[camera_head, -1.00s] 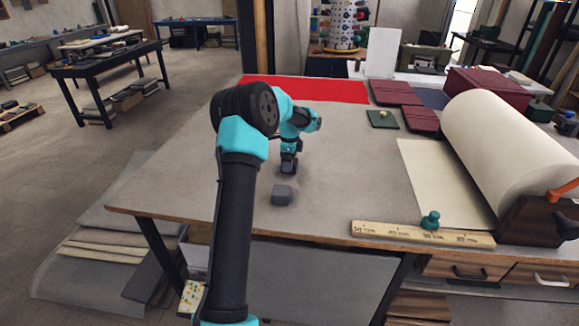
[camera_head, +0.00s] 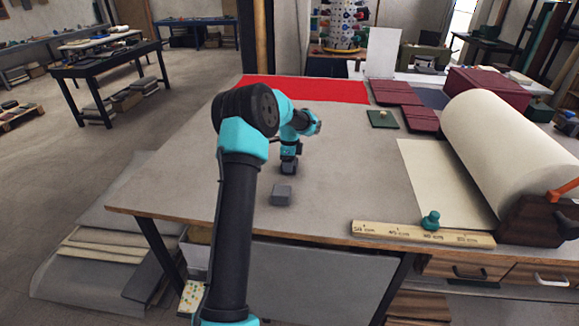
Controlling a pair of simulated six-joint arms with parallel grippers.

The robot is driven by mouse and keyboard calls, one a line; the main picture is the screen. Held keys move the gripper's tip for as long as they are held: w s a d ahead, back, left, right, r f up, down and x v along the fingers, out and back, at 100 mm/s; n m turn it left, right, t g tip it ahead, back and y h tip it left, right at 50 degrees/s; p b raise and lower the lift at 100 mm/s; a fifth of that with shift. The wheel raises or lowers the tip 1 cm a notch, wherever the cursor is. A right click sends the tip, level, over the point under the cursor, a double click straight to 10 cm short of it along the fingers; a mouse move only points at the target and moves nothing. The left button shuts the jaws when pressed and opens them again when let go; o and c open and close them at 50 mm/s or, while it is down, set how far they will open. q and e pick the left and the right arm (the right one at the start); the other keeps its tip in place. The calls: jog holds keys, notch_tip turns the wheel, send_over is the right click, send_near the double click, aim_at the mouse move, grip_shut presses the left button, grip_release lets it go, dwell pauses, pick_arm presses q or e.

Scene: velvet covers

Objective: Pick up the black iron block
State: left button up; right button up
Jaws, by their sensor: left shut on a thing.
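My left gripper (camera_head: 289,168) reaches down over the middle of the grey table. It is shut on a small dark block at its tips, which looks like the black iron block. The block and fingers are small and dark here, so their edges are hard to tell apart. I cannot tell whether the held block touches the table. My right gripper is not in view.
A red cloth (camera_head: 305,89) lies along the back edge. A dark green pad (camera_head: 382,119) and maroon folded covers (camera_head: 421,119) are at back right. A large cream roll (camera_head: 515,150) and a wooden ruler (camera_head: 400,233) with a green knob (camera_head: 431,221) stand right. The table left of centre is clear.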

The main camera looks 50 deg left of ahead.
pick_arm(q)
jog(key=c, duration=0.9)
jog(key=shift+r, duration=0.15)
jog(key=shift+c, duration=0.2)
notch_tip(320, 180, up, 10)
jog(key=shift+f, duration=0.1)
dwell(0.4)
